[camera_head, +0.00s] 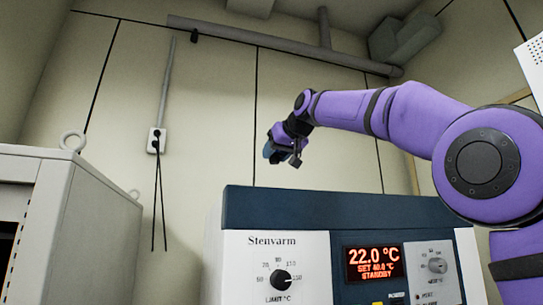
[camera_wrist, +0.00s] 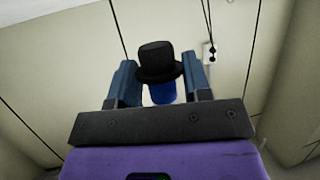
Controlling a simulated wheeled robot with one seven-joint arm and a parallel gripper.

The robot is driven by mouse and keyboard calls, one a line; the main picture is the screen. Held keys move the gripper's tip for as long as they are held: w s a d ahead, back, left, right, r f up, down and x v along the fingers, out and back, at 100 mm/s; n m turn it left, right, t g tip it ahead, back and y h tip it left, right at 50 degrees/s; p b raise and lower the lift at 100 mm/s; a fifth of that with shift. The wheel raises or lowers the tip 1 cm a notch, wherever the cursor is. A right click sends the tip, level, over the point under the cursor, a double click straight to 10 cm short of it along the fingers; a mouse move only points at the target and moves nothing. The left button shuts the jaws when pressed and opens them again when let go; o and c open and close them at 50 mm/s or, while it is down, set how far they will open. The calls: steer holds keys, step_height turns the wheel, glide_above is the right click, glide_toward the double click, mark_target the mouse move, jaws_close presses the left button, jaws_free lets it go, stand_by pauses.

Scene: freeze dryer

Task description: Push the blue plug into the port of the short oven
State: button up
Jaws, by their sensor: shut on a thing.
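My gripper (camera_head: 281,153) is raised above the white-and-blue Stenvarm oven (camera_head: 365,212), in front of the back wall. In the wrist view, the blue plug (camera_wrist: 162,92) with its black, wide-rimmed end (camera_wrist: 158,60) sits between the two blue fingers of my gripper (camera_wrist: 160,84). The gripper is shut on the plug's blue part, and the black end points away from the wrist. In the head view the plug is too small to make out clearly. The oven's red display reads 22.0 °C, set 40.0 °C, standby. I see no port on the visible faces.
A grey-white cabinet (camera_head: 88,205) with lifting rings stands at the left. A wall outlet (camera_head: 156,140) with hanging black cords is behind, and it also shows in the wrist view (camera_wrist: 210,53). A pipe (camera_head: 285,45) runs high along the wall. The space above the oven is free.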

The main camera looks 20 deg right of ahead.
steer(key=shift+f, duration=2.5)
steer(key=shift+s+f, duration=0.1)
steer(key=shift+f, duration=0.05)
